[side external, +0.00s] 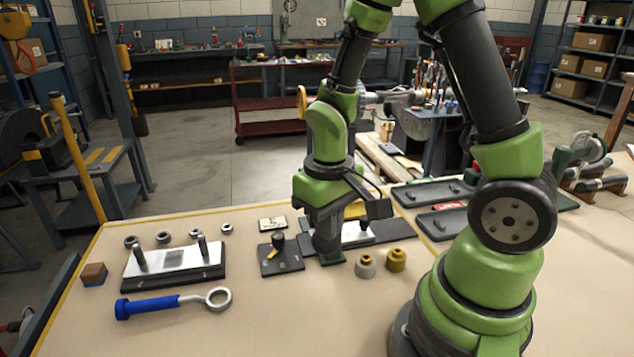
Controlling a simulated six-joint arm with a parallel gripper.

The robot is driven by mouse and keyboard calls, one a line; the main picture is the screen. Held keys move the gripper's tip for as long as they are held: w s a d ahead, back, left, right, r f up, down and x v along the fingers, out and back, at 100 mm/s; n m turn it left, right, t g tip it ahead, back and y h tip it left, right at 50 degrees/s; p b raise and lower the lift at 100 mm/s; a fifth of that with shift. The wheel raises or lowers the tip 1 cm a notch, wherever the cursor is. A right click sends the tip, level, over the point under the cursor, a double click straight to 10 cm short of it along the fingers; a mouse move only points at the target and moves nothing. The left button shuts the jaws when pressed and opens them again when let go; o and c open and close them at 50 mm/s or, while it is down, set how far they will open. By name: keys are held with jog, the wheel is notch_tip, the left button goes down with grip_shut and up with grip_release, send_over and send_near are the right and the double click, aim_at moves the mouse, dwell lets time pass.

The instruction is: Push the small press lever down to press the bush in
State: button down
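My gripper (326,246) points down at the middle of the bench, and its fingers are hard to make out against the dark parts around it. I cannot tell whether it is open or shut. A small dark plate (290,265) with an upright black-knobbed handle (278,241) and an orange piece stands just left of it; this may be the press lever. Whether my gripper touches it is unclear. A pale block (356,232) on a dark base is partly hidden behind my gripper.
At left, a pale casing half (158,262) with two upright studs sits on a dark base. Several nuts (163,237) lie behind it; a blue-handled ring spanner (160,306) lies in front. Dark trays (432,192) lie at right. The front bench area is clear.

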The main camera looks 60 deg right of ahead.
notch_tip(320, 180, up, 11)
dwell(1.1)
jog(key=s+a+r+m+t+y, duration=0.1)
jog(key=s+a+r+t+y, duration=0.1)
jog(key=s+a+r+t, duration=0.3)
notch_tip(320, 180, up, 2)
jog(key=shift+s+r+t, duration=0.1)
jog(key=shift+s+t, duration=1)
jog(key=shift+s, duration=0.15)
